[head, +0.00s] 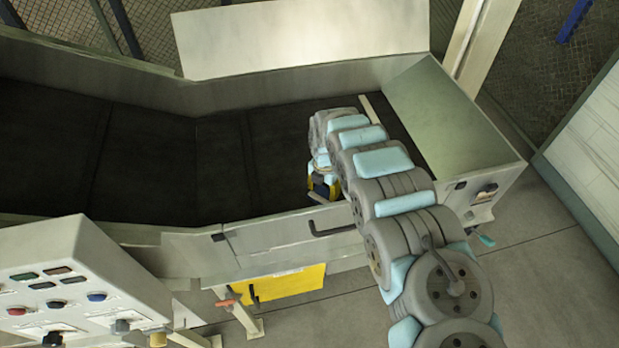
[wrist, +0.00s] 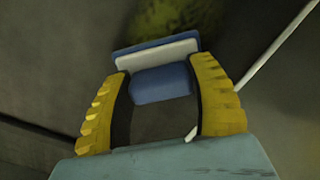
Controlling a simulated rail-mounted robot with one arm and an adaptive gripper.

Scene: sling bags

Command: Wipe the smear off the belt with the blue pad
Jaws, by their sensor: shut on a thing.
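My gripper (head: 325,187) is low over the right part of the dark belt (head: 150,160), near its front wall. In the wrist view its two yellow fingers (wrist: 162,88) are shut on the blue pad (wrist: 163,84), which has a white layer and a wider blue part beyond it. A faint yellowish-green patch (wrist: 203,18), perhaps the smear, shows on the dark surface just past the pad. The pad hides part of that area. I cannot tell whether the pad touches the belt. In the head view my arm hides the belt around the gripper.
The belt runs between a raised back wall (head: 290,85) and a front wall (head: 270,238) with a black handle (head: 330,229). A sloped metal end piece (head: 445,120) stands at the right. A control box (head: 75,280) is at the lower left. The left belt is clear.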

